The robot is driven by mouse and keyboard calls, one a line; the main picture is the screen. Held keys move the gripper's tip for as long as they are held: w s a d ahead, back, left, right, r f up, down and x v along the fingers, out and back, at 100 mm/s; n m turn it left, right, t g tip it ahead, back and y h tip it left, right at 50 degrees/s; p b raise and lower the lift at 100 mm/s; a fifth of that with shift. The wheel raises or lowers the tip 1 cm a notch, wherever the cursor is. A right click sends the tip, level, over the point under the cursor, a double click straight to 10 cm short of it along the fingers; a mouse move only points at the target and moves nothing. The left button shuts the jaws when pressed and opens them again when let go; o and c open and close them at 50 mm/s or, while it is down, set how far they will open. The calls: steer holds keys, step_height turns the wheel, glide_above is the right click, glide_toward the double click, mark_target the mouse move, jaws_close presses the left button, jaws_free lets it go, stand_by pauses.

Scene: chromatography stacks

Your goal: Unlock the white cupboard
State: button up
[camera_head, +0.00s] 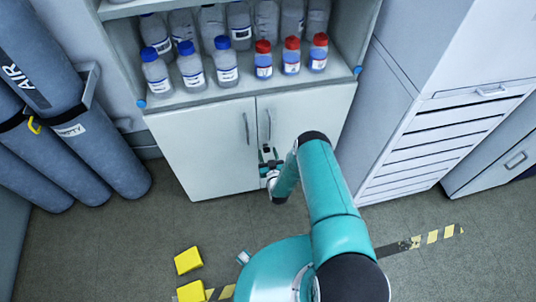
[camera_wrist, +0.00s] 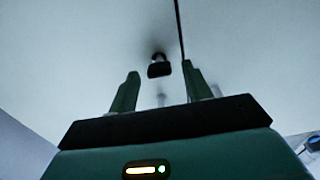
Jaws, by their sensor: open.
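The white cupboard (camera_head: 203,150) stands ahead with both doors shut, and each door has a vertical handle. My gripper (camera_head: 268,155) is at the right door, just below its handle (camera_head: 268,125). In the wrist view my gripper (camera_wrist: 161,72) is open, with its two green fingers spread. A small black piece, which looks like a key head (camera_wrist: 159,70), shows between the fingertips, with a gap on each side. It sits at a round fitting on the white door (camera_wrist: 90,40), beside the dark seam between the doors. The lock itself is mostly hidden.
Shelves above the doors hold several bottles with blue caps (camera_head: 191,66) and red caps (camera_head: 291,56). Blue-grey gas cylinders (camera_head: 75,120) stand at left. A grey drawer cabinet (camera_head: 420,150) stands at right. Yellow blocks (camera_head: 188,260) lie on the floor in front.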

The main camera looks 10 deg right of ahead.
steer(key=c, duration=1)
steer(key=shift+a+f+n, duration=0.1)
steer(key=shift+a+n, duration=0.05)
steer(key=shift+n, duration=4.35)
steer(key=shift+a+f+n, duration=0.1)
steer(key=shift+n, duration=4.4)
steer(key=shift+o, duration=0.2)
